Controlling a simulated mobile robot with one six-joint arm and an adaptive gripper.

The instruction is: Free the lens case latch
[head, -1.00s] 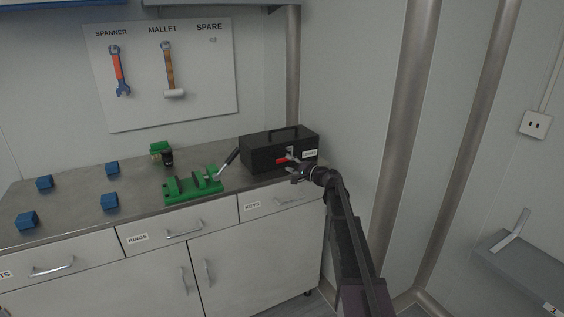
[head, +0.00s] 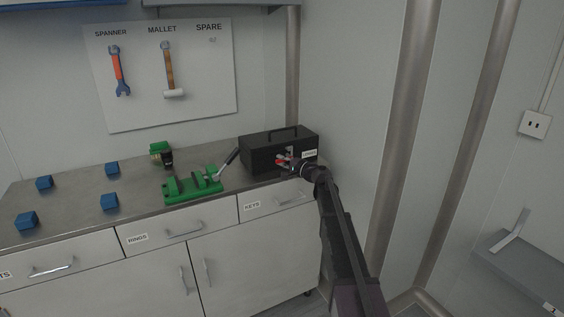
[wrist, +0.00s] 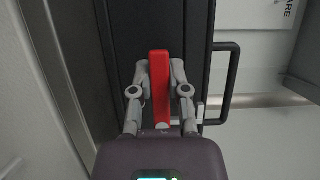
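The black lens case (head: 260,157) stands at the right end of the counter, its handle on top and a white label on its front. Its red latch (head: 279,161) is on the front face, partly hidden by my gripper (head: 287,164). In the wrist view the latch (wrist: 160,85) is a long red bar running between the two fingers of my gripper (wrist: 160,68). The fingertips lie against both sides of the bar, with no clear gap showing. The case's dark face (wrist: 120,40) and handle (wrist: 232,85) show there too.
A green vise-like fixture (head: 192,187) with a lever (head: 228,162) stands left of the case. A green and black item (head: 160,153) and several blue blocks (head: 109,201) lie farther left. The wall and a pipe (head: 405,130) are close on the right.

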